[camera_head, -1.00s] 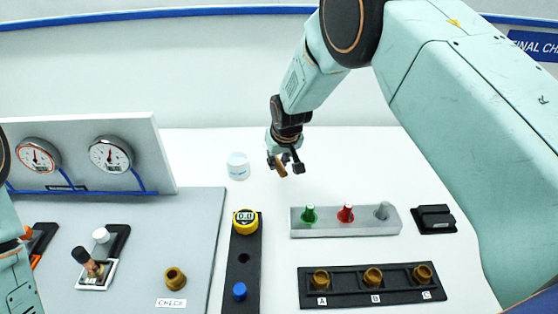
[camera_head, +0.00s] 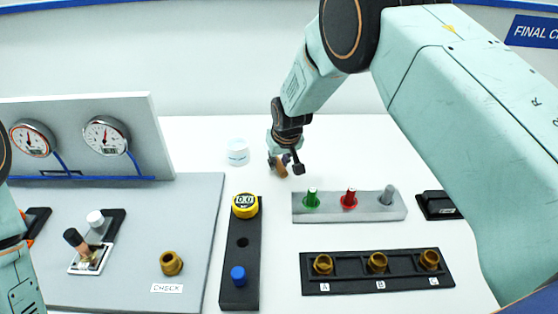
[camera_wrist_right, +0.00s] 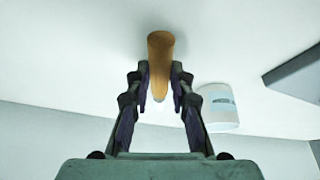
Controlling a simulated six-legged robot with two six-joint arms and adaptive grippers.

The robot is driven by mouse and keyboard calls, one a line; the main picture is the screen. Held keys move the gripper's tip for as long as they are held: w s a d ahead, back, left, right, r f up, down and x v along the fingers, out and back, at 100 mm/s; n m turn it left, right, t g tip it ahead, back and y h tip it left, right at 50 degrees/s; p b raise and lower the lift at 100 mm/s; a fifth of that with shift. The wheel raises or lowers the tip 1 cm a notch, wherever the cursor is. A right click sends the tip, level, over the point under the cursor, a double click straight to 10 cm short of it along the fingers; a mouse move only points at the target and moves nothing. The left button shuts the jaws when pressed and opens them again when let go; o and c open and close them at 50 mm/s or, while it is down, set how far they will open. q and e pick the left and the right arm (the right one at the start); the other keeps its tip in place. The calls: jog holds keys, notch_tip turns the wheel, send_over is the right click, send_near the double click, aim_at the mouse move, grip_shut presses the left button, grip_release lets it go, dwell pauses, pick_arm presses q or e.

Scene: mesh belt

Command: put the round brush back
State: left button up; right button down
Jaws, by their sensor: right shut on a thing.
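My right gripper (camera_head: 286,164) is shut on a short tan wooden piece (camera_head: 280,168), which looks like the handle of the round brush. It hangs over the white table, right of a white cup (camera_head: 237,152). In the right wrist view the wooden piece (camera_wrist_right: 160,60) sits between the fingers (camera_wrist_right: 160,84), and its bristles cannot be made out. The white cup (camera_wrist_right: 218,108) with a blue label stands to the right there.
A grey block with green, red and grey plugs (camera_head: 298,212) lies right of centre. In front is a black rack (camera_head: 350,276) with brass fittings marked A, B, C. A dark strip (camera_head: 240,272) holds a yellow gauge (camera_head: 245,205). The grey panel (camera_head: 130,215) fills the left.

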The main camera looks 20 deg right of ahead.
jog(key=c, duration=1.5)
grip_release()
jog(key=o, duration=0.4)
jog(key=shift+w+f, duration=0.15)
jog(key=shift+w, duration=0.1)
jog(key=shift+s+r, duration=0.25)
jog(key=shift+r, duration=0.05)
jog(key=v, duration=1.1)
jog(key=shift+r, duration=0.25)
jog(key=shift+r, duration=0.1)
